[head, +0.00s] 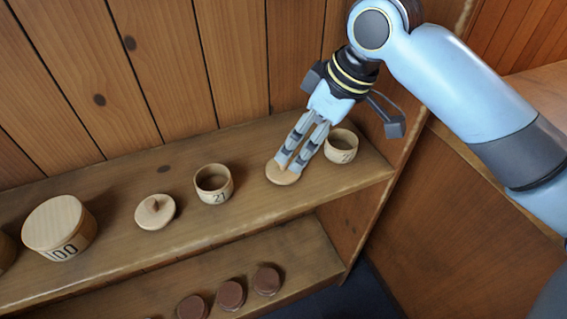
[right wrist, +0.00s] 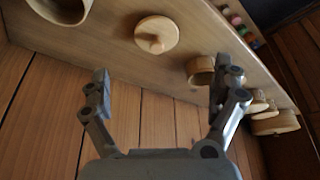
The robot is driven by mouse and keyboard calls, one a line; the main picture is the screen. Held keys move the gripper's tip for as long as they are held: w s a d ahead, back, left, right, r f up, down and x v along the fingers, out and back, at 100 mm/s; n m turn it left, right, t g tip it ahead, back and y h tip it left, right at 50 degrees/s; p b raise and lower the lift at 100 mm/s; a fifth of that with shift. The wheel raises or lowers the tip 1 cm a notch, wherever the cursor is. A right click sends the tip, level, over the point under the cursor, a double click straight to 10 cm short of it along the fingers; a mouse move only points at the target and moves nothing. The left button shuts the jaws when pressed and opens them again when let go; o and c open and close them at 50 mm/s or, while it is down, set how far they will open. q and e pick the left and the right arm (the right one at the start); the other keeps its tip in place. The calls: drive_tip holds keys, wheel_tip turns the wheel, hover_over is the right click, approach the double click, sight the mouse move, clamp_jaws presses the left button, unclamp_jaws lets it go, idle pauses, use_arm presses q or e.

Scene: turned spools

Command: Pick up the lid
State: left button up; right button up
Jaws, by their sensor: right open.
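A round wooden lid (head: 276,178) with a small knob lies on the upper shelf, partly hidden by my right gripper (head: 290,165). The same lid shows in the right wrist view (right wrist: 168,30), beyond the fingertips and between their lines. My right gripper (right wrist: 162,75) is open with nothing between its fingers; the lid appears clear of them there. A second knobbed lid (head: 155,212) lies farther left, between the large tub and the cup marked 21. My left gripper is not in view.
The cup marked 21 (head: 213,184) stands left of the gripper, and another open cup (head: 341,147) stands close on its right. A large tub marked 100 (head: 58,228) is at the left. Several brown-topped items (head: 231,295) stand on the lower shelf. A plank wall (head: 150,70) rises behind.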

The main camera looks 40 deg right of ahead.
sight(284, 167)
drive_tip(key=x, duration=0.3)
drive_tip(key=b+x, duration=0.1)
drive_tip(key=x, duration=0.1)
drive_tip(key=shift+w, duration=0.35)
drive_tip(key=x, duration=0.5)
drive_tip(key=shift+w+f, duration=0.15)
drive_tip(key=shift+w, duration=0.1)
drive_tip(key=shift+c, duration=0.2)
drive_tip(key=c, duration=1)
